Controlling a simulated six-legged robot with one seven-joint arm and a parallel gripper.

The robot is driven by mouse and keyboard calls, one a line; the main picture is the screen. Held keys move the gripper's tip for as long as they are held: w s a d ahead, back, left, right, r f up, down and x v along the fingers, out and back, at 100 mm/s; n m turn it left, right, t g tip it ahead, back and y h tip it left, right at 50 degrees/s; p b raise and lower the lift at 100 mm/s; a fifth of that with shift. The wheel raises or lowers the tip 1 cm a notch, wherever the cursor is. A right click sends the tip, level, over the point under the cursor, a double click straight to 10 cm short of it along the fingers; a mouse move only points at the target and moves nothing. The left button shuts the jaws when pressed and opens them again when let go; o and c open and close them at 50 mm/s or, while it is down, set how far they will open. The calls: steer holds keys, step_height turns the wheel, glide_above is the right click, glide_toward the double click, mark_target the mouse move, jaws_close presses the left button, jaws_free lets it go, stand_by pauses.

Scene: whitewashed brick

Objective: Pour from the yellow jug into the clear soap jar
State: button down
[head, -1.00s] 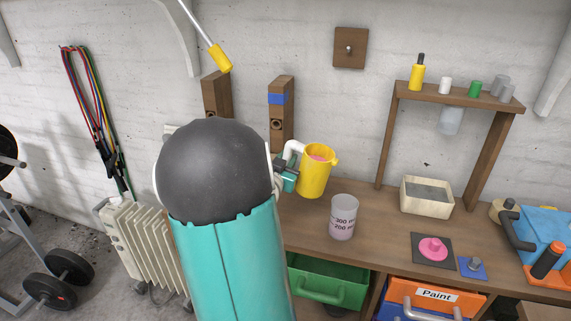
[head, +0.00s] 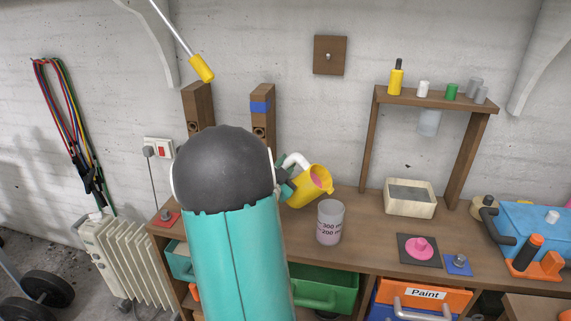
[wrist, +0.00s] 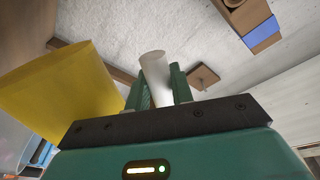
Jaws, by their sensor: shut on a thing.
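The yellow jug (head: 308,192) is held off the bench, tilted to the right, with pink contents showing at its mouth. My gripper (head: 284,184) is shut on the jug's white handle, at the jug's left. In the wrist view, the fingers (wrist: 160,88) close around the white handle (wrist: 155,68), and the yellow jug body (wrist: 65,90) fills the left. The clear soap jar (head: 330,222), marked 300 and 200, stands upright on the bench just right of and below the jug's spout. I see no stream between them. A faint pinkish tint shows low in the jar; I cannot tell its level.
A pink knob on a dark plate (head: 420,248), a blue plate (head: 458,264) and a cream tray (head: 410,198) lie to the right. A wooden rack (head: 436,98) with small bottles stands behind. Two wooden posts (head: 262,120) stand behind my arm.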

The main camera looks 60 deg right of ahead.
mark_target(293, 158)
steer(key=shift+s+m, duration=0.3)
steer(key=shift+m, duration=0.4)
steer(key=shift+w, duration=0.1)
steer(key=shift+f, duration=0.3)
steer(key=shift+s+r+m+g, duration=0.15)
steer(key=shift+s+r+m, duration=0.2)
steer(key=shift+r+m, duration=0.3)
steer(key=shift+s+r+m+g, duration=0.15)
steer(key=shift+s+r+m, duration=0.15)
steer(key=shift+r+m, duration=0.35)
stand_by(2.4)
steer(key=shift+s+a+r+m+g+h, duration=0.15)
steer(key=shift+s+r+m, duration=0.2)
steer(key=shift+r+m, duration=0.2)
steer(key=shift+s+r+m+g+h, duration=0.15)
steer(key=shift+s+r+m, duration=0.2)
steer(key=shift+r+m, duration=0.15)
stand_by(2.1)
